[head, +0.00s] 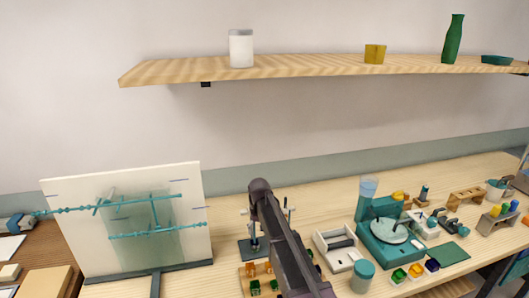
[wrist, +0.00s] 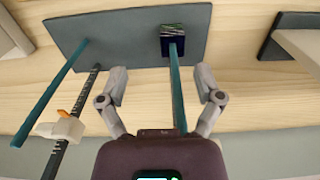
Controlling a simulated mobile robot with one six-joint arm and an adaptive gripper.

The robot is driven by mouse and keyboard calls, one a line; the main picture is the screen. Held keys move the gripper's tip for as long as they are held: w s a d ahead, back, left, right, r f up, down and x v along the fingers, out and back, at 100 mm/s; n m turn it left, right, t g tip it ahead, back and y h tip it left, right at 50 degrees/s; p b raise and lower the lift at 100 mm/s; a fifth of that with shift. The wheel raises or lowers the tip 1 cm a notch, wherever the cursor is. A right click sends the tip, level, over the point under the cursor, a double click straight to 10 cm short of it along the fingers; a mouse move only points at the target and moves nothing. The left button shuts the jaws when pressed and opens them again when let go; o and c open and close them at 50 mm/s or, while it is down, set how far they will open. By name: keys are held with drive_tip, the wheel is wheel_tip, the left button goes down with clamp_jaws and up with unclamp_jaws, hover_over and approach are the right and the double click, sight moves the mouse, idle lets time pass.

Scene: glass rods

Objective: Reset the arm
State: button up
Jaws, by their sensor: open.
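My gripper (wrist: 161,84) shows in the wrist view with its two grey fingers spread wide. A teal rod (wrist: 177,90) stands between the fingers in the picture, apart from both fingertips. The rod meets a dark patterned block (wrist: 174,42) on a grey plate (wrist: 110,38). In the head view my dark arm rises from the bottom centre and hides most of a small stand with a dark teal base (head: 246,251). I cannot make out the gripper's fingers in the head view.
A second teal rod (wrist: 52,88) and a dark threaded post with a pale clamp (wrist: 62,130) lie left of the fingers. A white panel (head: 85,225), a white tray (head: 340,252) and a teal device (head: 385,245) flank my arm. A wooden shelf (head: 310,66) hangs above.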

drive_tip(key=shift+m, duration=0.8)
drive_tip(key=s+d, duration=1.2)
drive_tip(key=shift+s+d, duration=0.2)
drive_tip(key=shift+s, duration=0.1)
drive_tip(key=s+d+m, duration=0.1)
drive_tip(key=s+d, duration=0.7)
drive_tip(key=s, duration=0.4)
drive_tip(key=shift+d, duration=0.15)
